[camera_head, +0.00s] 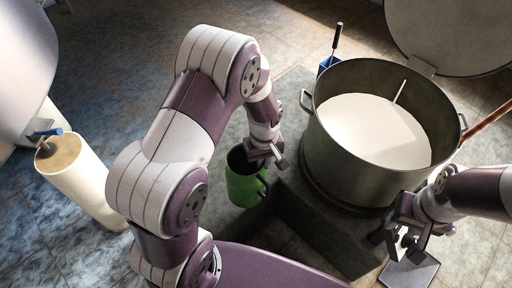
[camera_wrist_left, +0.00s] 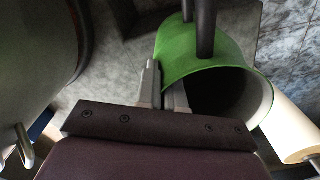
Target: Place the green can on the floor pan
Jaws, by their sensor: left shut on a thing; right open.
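The green can (camera_head: 243,188) is open-topped and dark inside, with a handle on its right side. It also shows in the left wrist view (camera_wrist_left: 178,50). My left gripper (camera_head: 266,160) is shut on the can's rim, with its fingers (camera_wrist_left: 164,92) on either side of the wall. I cannot tell how far the can's bottom is from the surface below. A flat grey square plate (camera_head: 412,274), which looks like the floor pan, lies at the lower right. My right gripper (camera_head: 398,240) is open and empty above and left of this plate.
A large steel tank (camera_head: 335,150) of white liquid stands right of the can on a grey stepped base (camera_head: 312,215). Its lid (camera_head: 455,35) is at the upper right. A cream cylinder (camera_head: 82,178) stands at the left.

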